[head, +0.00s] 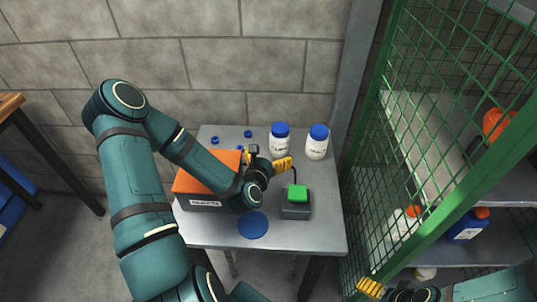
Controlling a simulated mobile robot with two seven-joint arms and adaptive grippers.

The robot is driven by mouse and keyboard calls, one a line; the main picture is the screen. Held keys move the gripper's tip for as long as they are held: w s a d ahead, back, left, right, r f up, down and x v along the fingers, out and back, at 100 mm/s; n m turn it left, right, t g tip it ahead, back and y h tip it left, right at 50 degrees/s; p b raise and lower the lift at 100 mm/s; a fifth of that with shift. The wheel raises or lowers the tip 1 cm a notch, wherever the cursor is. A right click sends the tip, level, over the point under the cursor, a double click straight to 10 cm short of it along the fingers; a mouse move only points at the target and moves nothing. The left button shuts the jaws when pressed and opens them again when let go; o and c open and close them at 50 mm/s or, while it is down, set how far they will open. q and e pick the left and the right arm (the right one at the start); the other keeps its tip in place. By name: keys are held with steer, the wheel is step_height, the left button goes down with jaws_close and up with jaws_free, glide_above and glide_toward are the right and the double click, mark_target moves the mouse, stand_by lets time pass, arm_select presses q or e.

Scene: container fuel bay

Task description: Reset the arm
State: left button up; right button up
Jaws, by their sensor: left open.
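My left arm reaches in from the left over the grey table (222,236). My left gripper (287,163) has yellow fingers and is open over the table, between the orange box and the white bottles. It appears to hold nothing. My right gripper (370,287) shows only in part at the bottom right, in front of the green mesh cage. Its yellow fingertips are seen at an angle that hides whether they are apart.
An orange box (195,186) with a label, a green button on a dark block (296,208), a blue disc (252,225), several small blue caps and two white blue-capped bottles (279,145) (316,148) are on the table. A green mesh cage (425,60) with shelves stands at right.

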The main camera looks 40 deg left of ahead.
arm_select(q)
steer(key=shift+s+d, duration=0.1)
steer(key=shift+s, duration=0.2)
steer(key=shift+r, duration=0.15)
